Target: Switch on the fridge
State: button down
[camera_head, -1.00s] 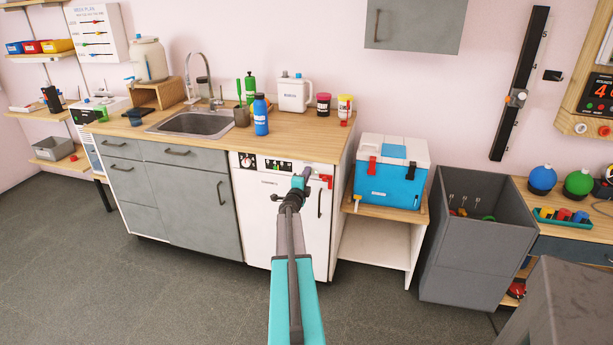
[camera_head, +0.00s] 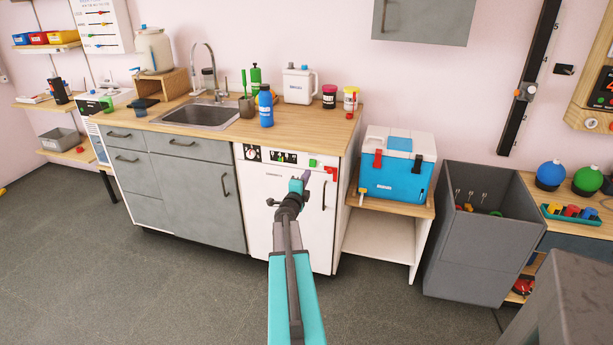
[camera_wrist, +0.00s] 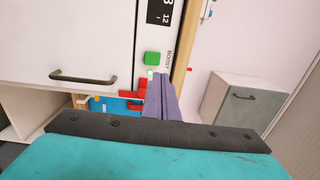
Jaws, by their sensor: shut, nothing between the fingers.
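A white under-counter appliance (camera_head: 290,225), which may be the fridge, stands below the right end of the worktop. Its top strip has dials, a dark display (camera_head: 284,158) and a green button (camera_head: 312,162), with a red piece (camera_head: 331,174) to the right. In the wrist view the green button (camera_wrist: 152,58) sits beside the word BOOST. My gripper (camera_head: 306,175) is shut and empty, in front of the appliance just below the green button. In the wrist view its purple fingers (camera_wrist: 160,88) point toward the panel near that button. Whether they touch anything cannot be told.
A blue and white cooler (camera_head: 395,170) stands on a low shelf right of the appliance. A grey bin (camera_head: 480,250) is further right. Bottles and a sink (camera_head: 205,114) are on the worktop (camera_head: 160,122). The floor (camera_head: 130,285) at the left is clear.

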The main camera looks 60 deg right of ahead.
jog(key=shift+r+b+v, duration=0.2)
jog(key=shift+b+v, duration=0.2)
jog(key=shift+v, duration=2.3)
